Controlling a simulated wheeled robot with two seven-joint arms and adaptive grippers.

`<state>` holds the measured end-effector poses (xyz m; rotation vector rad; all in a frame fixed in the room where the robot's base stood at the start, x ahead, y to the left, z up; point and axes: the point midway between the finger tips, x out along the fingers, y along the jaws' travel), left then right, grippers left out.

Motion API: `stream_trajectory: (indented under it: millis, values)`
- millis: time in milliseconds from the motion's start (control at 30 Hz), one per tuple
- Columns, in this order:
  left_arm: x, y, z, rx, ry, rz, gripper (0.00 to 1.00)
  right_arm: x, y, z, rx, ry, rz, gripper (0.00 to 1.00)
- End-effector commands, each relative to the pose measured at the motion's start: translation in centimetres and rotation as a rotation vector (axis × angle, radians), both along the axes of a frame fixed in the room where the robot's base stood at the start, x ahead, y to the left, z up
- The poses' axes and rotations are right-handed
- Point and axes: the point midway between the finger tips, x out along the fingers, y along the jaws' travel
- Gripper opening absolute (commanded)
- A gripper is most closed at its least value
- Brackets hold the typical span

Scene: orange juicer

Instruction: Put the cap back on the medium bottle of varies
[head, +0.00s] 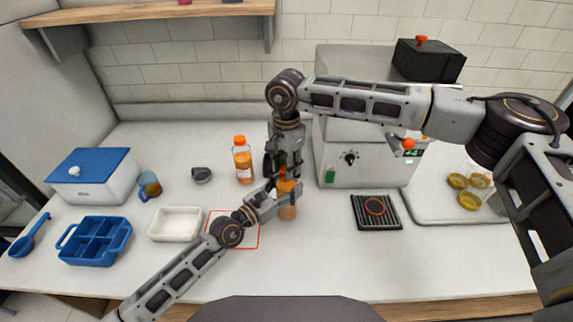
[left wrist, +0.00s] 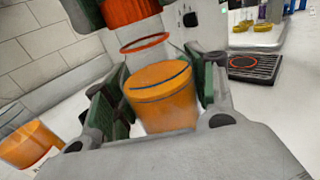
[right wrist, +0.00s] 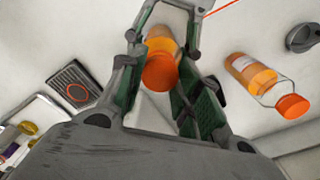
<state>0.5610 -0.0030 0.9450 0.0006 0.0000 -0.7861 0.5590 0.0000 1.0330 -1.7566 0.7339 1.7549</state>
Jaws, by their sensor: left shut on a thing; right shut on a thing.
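The medium bottle (head: 287,211) holds orange juice and stands upright near the middle of the counter. My left gripper (head: 286,193) is shut around its body, which shows between the fingers in the left wrist view (left wrist: 162,98). My right gripper (head: 284,172) points down from above and is shut on the orange cap (right wrist: 160,71). In the left wrist view the cap (left wrist: 130,11) is above the bottle's orange neck ring, with a visible gap between them. The bottle's mouth is hard to make out. The head view largely hides the cap.
A capped juice bottle (head: 243,165) stands just left. The juicer machine (head: 345,172) is behind right, with a black grate (head: 376,211) before it. A white tray (head: 175,223), blue divided tray (head: 95,240) and cup (head: 149,186) are left. The front right counter is clear.

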Motion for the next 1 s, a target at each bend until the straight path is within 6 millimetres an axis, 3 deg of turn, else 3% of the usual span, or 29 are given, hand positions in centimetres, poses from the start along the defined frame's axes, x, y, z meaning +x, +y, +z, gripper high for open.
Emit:
stream_trajectory:
  millis: [633,667,1000]
  values:
    - [0.03,0.03,0.01,0.001,-0.001,0.001,0.14,-0.01,0.01,-0.81,0.000,0.000,-0.001,0.27]
    - [0.03,0.03,0.01,0.001,-0.001,0.001,0.00,-0.01,0.01,-0.78,0.000,0.000,-0.001,0.27]
    - [0.03,0.03,0.01,0.001,-0.001,0.001,0.00,-0.03,0.01,-0.80,0.000,0.001,-0.130,0.27]
